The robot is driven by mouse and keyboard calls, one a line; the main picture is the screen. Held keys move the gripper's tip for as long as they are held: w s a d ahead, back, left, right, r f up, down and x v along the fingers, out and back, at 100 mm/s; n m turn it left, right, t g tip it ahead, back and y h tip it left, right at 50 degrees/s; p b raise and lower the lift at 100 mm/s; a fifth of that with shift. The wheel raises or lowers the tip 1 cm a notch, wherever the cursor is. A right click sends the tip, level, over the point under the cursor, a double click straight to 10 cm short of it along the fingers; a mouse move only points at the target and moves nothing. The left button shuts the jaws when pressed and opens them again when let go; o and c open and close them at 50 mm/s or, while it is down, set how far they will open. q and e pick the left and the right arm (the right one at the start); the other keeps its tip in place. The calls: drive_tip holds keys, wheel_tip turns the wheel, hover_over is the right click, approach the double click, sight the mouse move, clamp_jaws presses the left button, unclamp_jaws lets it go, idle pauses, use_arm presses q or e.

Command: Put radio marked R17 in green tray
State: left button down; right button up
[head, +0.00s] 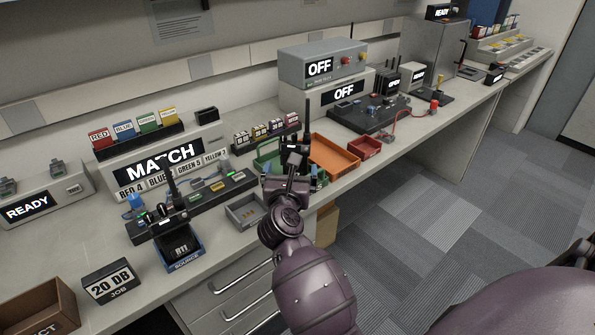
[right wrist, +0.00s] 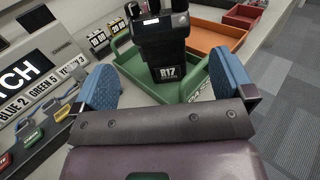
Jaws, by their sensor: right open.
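The radio marked R17 (right wrist: 166,62) is black with a white label and a dark antenna. It stands upright inside the green tray (right wrist: 125,64), apparently on its floor; its base is partly hidden in the head view. In the head view the radio (head: 294,153) rises above the green tray (head: 266,152). My right gripper (right wrist: 164,80) is open, with its blue fingers wide apart on the near side of the radio, not touching it as far as I see. In the head view my right gripper (head: 293,174) covers part of the tray. My left gripper is not in view.
An orange tray (head: 334,155) and a red tray (head: 365,147) stand to the right. A small grey tray (head: 246,211) is near the bench edge. Another radio marked R11 (head: 180,247) stands in the blue SOURCE holder (head: 186,262). The MATCH display (head: 165,165) stands behind.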

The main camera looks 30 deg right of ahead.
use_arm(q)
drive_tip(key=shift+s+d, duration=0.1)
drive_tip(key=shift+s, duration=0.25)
use_arm(e)
drive_tip(key=s+a+f+m+g+y, duration=0.1)
drive_tip(key=s+f+m+y, duration=0.3)
drive_tip(key=s+f+m, duration=0.3)
drive_tip(key=s+a+f+m+g+y, duration=0.1)
drive_tip(key=s+a+f+m+y, duration=0.1)
drive_tip(key=s+f+m, duration=0.5)
drive_tip(key=s+a+f+m+g+y, duration=0.1)
drive_tip(key=s+f+m+y, duration=0.4)
drive_tip(key=s+m, duration=0.7)
drive_tip(key=s+a+f, duration=0.1)
drive_tip(key=s+f, duration=0.1)
drive_tip(key=s, duration=0.2)
drive_tip(key=shift+s+f+m+y, duration=0.15)
drive_tip(key=shift+f+m+y, duration=0.15)
drive_tip(key=shift+m, duration=0.1)
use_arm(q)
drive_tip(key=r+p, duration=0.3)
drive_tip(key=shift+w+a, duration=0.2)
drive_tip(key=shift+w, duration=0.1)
use_arm(e)
wheel_tip(320, 180, up, 3)
drive_tip(key=shift+d+f, duration=0.1)
